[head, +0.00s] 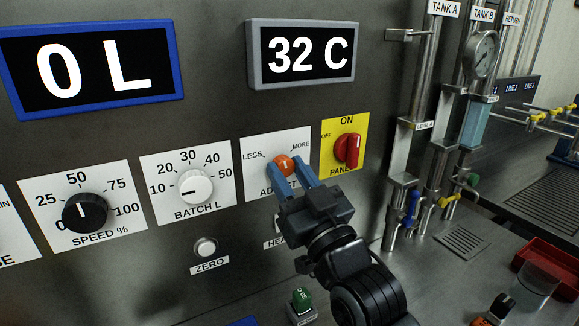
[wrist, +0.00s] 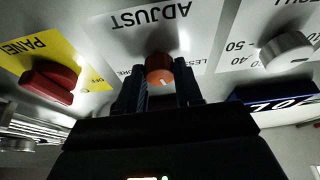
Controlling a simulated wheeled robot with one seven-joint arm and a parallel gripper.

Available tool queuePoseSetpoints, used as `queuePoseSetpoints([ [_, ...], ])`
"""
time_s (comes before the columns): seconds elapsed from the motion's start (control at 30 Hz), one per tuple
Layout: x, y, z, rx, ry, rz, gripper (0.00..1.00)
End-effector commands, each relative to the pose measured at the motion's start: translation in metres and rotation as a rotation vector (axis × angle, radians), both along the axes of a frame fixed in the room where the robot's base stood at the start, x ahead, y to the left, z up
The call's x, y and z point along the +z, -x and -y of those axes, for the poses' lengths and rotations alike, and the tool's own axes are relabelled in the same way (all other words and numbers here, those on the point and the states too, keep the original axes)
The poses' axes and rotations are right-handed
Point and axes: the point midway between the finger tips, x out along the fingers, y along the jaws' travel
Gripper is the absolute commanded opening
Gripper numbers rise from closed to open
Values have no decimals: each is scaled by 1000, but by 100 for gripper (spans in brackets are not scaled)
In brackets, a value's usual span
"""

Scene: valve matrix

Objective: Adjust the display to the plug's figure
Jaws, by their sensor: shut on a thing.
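The orange ADJUST knob (head: 284,164) is on a white plate marked LESS and MORE. My gripper (head: 289,174) is shut on this knob, one blue finger on each side. In the wrist view the knob (wrist: 159,68) sits between the fingertips (wrist: 160,82), with a pale mark on its face. The grey-framed display (head: 301,54) above reads 32 C. The blue-framed display (head: 90,68) reads 0 L. A green piece (head: 302,299) with a white marking stands on the bench below my gripper; its figure is too small to read, and I cannot tell whether it is the plug.
The red PANEL switch (head: 347,149) on yellow is close right of my gripper. The white BATCH L knob (head: 195,188), black SPEED knob (head: 84,212) and ZERO button (head: 205,247) are left. Pipes with a blue valve handle (head: 411,207) and a red tray (head: 545,265) are right.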

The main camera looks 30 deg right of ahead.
Motion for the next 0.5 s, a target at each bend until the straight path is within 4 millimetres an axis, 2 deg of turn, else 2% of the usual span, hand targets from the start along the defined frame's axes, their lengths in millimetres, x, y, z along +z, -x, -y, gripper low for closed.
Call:
queuePoseSetpoints([
  [0.27,-5,-1,0,0,103,0,5],
  [0.5,-2,0,1,0,160,2,5],
])
